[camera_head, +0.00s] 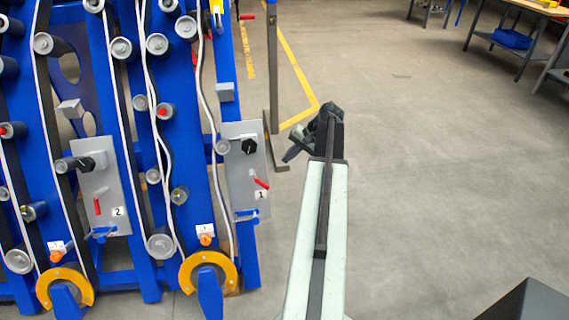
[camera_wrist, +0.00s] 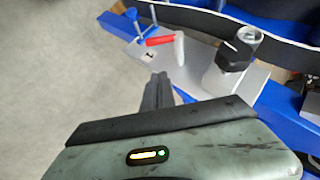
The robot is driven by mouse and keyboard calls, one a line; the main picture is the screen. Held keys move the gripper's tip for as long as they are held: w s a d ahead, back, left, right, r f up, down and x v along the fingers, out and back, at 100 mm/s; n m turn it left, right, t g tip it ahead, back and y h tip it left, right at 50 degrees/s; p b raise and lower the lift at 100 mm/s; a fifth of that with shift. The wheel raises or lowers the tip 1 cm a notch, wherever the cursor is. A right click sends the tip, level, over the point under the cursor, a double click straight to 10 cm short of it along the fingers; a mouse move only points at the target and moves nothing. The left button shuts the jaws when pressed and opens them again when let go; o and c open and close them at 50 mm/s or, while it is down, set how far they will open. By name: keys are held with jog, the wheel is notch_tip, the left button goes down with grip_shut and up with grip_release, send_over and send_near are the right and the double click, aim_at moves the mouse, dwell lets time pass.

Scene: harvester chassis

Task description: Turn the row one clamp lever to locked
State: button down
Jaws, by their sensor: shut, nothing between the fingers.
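The row one panel (camera_head: 240,190) is a grey plate with a "1" label on the right blue frame. Its red clamp lever (camera_head: 261,183) slants down to the right, below a black knob (camera_head: 249,146). In the wrist view the red lever (camera_wrist: 159,40) runs left from a pale pivot piece (camera_wrist: 179,48), with the black knob (camera_wrist: 235,55) to its right. My gripper (camera_head: 291,154) is shut and empty, to the right of the panel in the head view. In the wrist view its fingertips (camera_wrist: 159,78) point toward the plate below the lever, apart from it.
A second panel (camera_head: 103,170) with its own red lever (camera_head: 98,206) stands on the left. Rollers and pale belts line the blue frames. A grey post (camera_head: 272,70) stands behind the row one panel. Floor on the right is clear; workbenches stand far back.

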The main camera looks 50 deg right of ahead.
aim_at(261, 183)
jog(key=w+a+f+b, duration=0.4)
jog(key=a+f+b, duration=0.2)
jog(key=f+b, duration=0.1)
jog(key=shift+f, duration=0.9)
